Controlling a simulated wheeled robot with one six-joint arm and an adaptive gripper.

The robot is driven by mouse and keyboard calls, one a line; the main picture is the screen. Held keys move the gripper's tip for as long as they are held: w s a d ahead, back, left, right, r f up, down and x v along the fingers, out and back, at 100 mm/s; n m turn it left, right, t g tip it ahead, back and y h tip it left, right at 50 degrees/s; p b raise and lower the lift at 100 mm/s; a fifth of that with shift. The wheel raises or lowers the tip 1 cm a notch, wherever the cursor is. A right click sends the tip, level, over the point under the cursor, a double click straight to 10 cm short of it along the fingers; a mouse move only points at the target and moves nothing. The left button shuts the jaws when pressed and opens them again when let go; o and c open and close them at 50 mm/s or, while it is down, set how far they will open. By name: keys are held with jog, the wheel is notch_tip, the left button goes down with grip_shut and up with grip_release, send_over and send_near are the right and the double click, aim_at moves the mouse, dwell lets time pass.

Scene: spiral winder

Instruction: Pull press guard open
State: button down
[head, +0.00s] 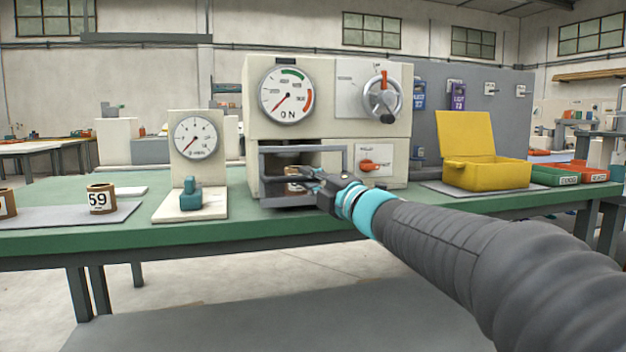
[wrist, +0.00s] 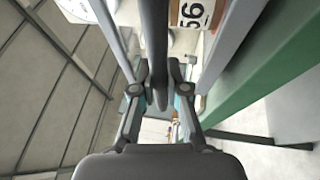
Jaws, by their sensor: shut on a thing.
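The press (head: 328,104) is a large cream machine on the green bench, with a round gauge and a handwheel on its front. Its guard (head: 285,150) is a grey barred frame across the low front opening. My gripper (head: 308,180) reaches in from the right at the guard. In the wrist view, my gripper (wrist: 158,72) is shut on a dark bar of the guard (wrist: 155,35), which passes between the fingers. A brown part with a number label (wrist: 192,14) shows behind the guard. In the head view my gripper partly hides that part and the guard's lower right.
A smaller gauge stand (head: 193,140) is left of the press. A brown part labelled 59 (head: 102,198) sits on a grey mat further left. An open yellow box (head: 487,172) stands to the right.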

jog(key=c, duration=1.2)
grip_release()
jog(key=v, duration=1.2)
